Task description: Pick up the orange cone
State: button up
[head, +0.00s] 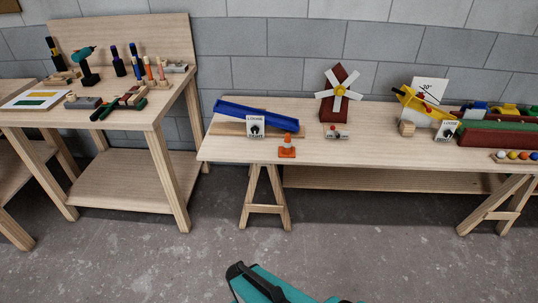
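The orange cone (287,146) is small, with a white band, and stands upright near the front edge of the long wooden table (220,151), left of its middle. At the bottom centre of the head view a teal and black part of my own arm shows. The fingertips of my gripper cannot be made out there, so I cannot tell where they are. Nothing hides the cone, and nothing is seen touching it.
Behind the cone are a blue ramp (257,114) and a white sign (256,125). A small item (337,133) and a red windmill (339,98) stand to its right. A workbench (148,115) with tools is at left. The concrete floor (330,245) before the table is clear.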

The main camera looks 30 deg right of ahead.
aim_at(287, 150)
jog(key=u, duration=0.2)
jog(key=k, duration=0.55)
jog(key=u, duration=0.8)
jog(key=k, duration=0.6)
jog(key=u, duration=0.6)
jog(key=i, duration=1.4)
jog(key=z, duration=0.6)
jog(key=i, duration=0.55)
jog(key=z, duration=0.8)
jog(key=i, duration=0.5)
jog(key=z, duration=0.2)
